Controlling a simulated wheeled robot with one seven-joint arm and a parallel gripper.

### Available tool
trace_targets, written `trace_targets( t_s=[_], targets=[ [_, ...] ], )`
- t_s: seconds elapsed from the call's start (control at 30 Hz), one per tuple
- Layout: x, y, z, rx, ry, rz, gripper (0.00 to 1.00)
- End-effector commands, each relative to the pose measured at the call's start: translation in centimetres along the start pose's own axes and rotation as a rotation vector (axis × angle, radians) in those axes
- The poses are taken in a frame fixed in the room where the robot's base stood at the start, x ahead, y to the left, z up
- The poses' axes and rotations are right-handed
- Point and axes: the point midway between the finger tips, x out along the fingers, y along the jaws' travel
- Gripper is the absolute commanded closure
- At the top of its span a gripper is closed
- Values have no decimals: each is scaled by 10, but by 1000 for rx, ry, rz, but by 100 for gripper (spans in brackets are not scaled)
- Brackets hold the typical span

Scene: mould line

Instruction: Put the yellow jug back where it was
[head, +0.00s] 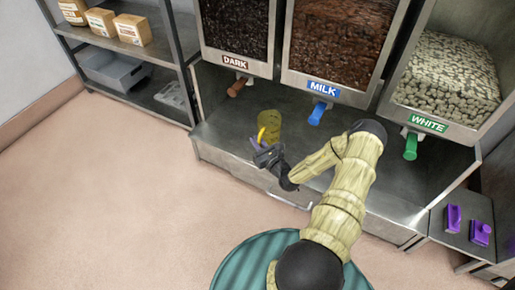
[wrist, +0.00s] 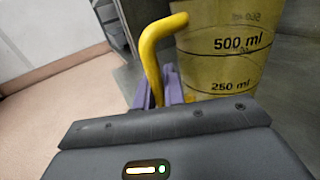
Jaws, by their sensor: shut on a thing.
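The yellow jug (head: 270,126) is upright at the front of the metal counter (head: 215,128), below and between the DARK and MILK dispensers. In the wrist view the translucent yellow jug (wrist: 225,50) shows 500 ml and 250 ml marks, and its solid yellow handle faces me. My gripper (head: 258,143) is at the handle, on the jug's left front side. In the wrist view the purple fingers of my gripper (wrist: 160,95) are closed around the lower part of the handle. I cannot tell whether the jug's base touches the counter.
Dispensers labelled DARK (head: 235,30), MILK (head: 340,40) and WHITE (head: 450,80) stand along the back, with levers hanging over the counter. A shelf rack (head: 120,50) with boxes stands at the left. Purple items (head: 480,233) lie on a side surface at right. The left floor is clear.

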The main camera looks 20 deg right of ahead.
Motion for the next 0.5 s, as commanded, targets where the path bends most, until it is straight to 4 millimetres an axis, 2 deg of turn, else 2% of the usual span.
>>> trace_targets(
  t_s=[0.03,0.2,0.5],
  targets=[
    [0,0,-12,1,1,0,100],
    [0,1,-32,1,0,0,100],
    [0,0,-32,0,0,0,100]
  ],
)
